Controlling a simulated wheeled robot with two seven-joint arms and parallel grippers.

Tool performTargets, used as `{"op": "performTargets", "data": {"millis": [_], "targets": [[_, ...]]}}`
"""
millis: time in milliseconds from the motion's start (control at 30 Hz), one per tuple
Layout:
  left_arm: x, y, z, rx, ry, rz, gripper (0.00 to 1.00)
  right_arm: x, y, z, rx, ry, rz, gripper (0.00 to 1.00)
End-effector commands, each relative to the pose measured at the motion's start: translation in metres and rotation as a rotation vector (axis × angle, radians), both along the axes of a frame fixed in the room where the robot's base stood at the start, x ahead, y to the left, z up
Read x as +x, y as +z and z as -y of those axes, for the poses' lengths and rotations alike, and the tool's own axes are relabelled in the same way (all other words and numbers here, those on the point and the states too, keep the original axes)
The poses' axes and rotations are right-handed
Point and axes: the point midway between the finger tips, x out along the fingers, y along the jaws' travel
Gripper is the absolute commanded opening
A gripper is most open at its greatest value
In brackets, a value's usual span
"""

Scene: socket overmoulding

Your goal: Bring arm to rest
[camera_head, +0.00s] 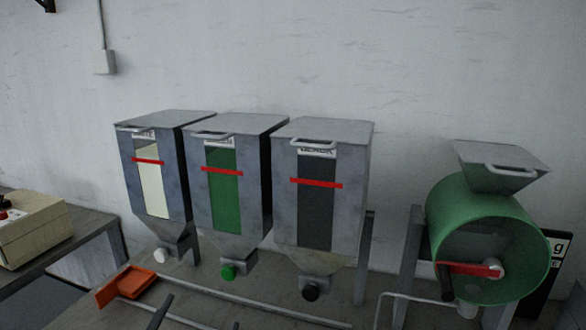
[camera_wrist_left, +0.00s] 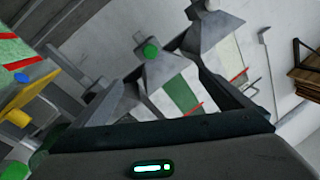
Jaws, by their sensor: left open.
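My left gripper (camera_head: 202,312) shows only as two dark fingertips at the bottom edge of the head view, set well apart. They are a little right of and nearer than the orange scoop (camera_head: 125,286) on the table. In the left wrist view the open fingers of my left gripper (camera_wrist_left: 152,78) point toward the hoppers, and I see nothing held between them. The rest of the left arm is hidden below the head view. My right gripper is not in view.
Three grey hoppers stand along the wall: white window (camera_head: 153,188), green window (camera_head: 224,190) and dark window (camera_head: 315,205), each with a knob below. A green drum (camera_head: 470,215) with a red crank stands right. A beige control box (camera_head: 33,232) sits left.

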Motion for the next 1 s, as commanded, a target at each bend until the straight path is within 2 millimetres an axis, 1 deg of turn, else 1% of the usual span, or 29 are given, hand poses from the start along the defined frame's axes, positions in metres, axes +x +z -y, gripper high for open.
{"op": "performTargets", "data": {"millis": [33, 67, 100, 167, 200, 267, 300, 367, 400, 500, 600, 800, 1000], "targets": [[-0.008, -0.031, -0.008, -0.023, 0.024, -0.102, 0.98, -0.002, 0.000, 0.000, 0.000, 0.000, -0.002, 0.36], [-0.013, -0.048, -0.012, -0.036, 0.036, -0.162, 0.98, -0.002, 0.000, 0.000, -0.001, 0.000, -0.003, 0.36], [-0.021, -0.071, -0.017, -0.051, 0.055, -0.241, 0.98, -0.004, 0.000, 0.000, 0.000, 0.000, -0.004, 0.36], [-0.035, -0.104, -0.024, -0.074, 0.078, -0.356, 0.98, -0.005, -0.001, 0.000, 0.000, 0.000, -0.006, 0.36], [-0.046, -0.125, -0.028, -0.088, 0.093, -0.430, 0.98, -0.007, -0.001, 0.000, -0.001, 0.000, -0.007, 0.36], [-0.064, -0.154, -0.033, -0.106, 0.115, -0.536, 0.98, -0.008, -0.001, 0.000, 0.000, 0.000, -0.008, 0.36], [-0.077, -0.172, -0.036, -0.116, 0.129, -0.605, 0.98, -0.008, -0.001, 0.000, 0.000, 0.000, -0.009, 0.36], [-0.099, -0.197, -0.039, -0.131, 0.147, -0.707, 0.98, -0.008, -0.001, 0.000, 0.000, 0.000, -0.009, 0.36], [-0.114, -0.212, -0.041, -0.141, 0.158, -0.772, 0.98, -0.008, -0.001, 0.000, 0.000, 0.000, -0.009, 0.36], [-0.149, -0.243, -0.044, -0.159, 0.181, -0.914, 0.98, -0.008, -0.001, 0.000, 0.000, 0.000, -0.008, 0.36], [-0.179, -0.264, -0.046, -0.173, 0.198, -1.026, 0.98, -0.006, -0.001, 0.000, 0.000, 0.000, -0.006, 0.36], [-0.231, -0.292, -0.047, -0.191, 0.222, -1.203, 0.98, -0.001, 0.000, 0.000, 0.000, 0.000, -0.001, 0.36], [-0.277, -0.310, -0.047, -0.204, 0.242, -1.351, 0.98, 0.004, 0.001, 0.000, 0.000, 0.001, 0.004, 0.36]]}}
